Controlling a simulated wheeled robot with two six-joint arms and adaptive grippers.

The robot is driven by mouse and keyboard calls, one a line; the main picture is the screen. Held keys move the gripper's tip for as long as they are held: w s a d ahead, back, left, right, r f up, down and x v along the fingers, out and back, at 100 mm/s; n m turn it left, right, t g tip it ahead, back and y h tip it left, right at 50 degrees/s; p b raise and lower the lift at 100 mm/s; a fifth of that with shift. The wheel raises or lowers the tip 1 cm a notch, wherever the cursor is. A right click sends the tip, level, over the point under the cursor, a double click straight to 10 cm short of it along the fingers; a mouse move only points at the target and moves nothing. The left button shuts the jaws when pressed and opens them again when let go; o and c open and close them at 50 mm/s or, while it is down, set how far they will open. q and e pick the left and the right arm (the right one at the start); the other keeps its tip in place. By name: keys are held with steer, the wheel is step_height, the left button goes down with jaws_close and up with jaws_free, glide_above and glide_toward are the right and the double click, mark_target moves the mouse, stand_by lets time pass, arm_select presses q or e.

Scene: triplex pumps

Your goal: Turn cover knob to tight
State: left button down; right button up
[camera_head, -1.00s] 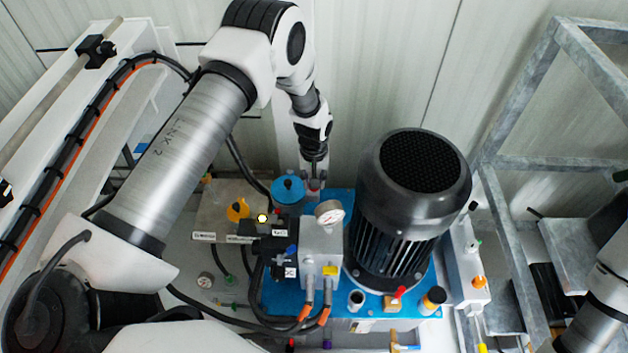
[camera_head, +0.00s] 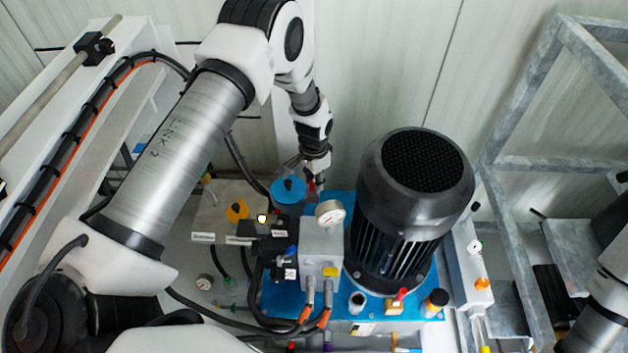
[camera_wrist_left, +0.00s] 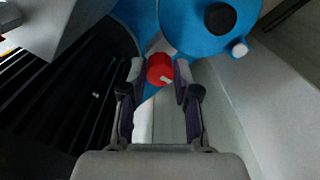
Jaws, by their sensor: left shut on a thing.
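A red knob (camera_wrist_left: 160,69) with a small pale pin sits between the fingertips of my left gripper (camera_wrist_left: 160,76) in the left wrist view. The gripper is shut on it. In the head view my left gripper (camera_head: 317,178) reaches down from above behind the pump block, and the red knob (camera_head: 311,185) shows only as a small patch there. A round blue cover (camera_head: 288,191) with a dark knob on top is just left of the gripper. It also shows in the left wrist view (camera_wrist_left: 195,40), beyond the red knob. My right gripper is out of view.
A large black motor (camera_head: 415,190) stands close to the right of my left gripper. A pressure gauge (camera_head: 330,212) and a grey block (camera_head: 320,255) are in front. The pale wall panel (camera_head: 380,60) is behind. A metal frame (camera_head: 520,165) stands at the right.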

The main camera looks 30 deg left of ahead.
arm_select(q)
steer(key=shift+m, duration=0.6)
steer(key=c, duration=0.8)
jaws_free()
steer(key=shift+c, duration=0.2)
step_height(320, 180, up, 12)
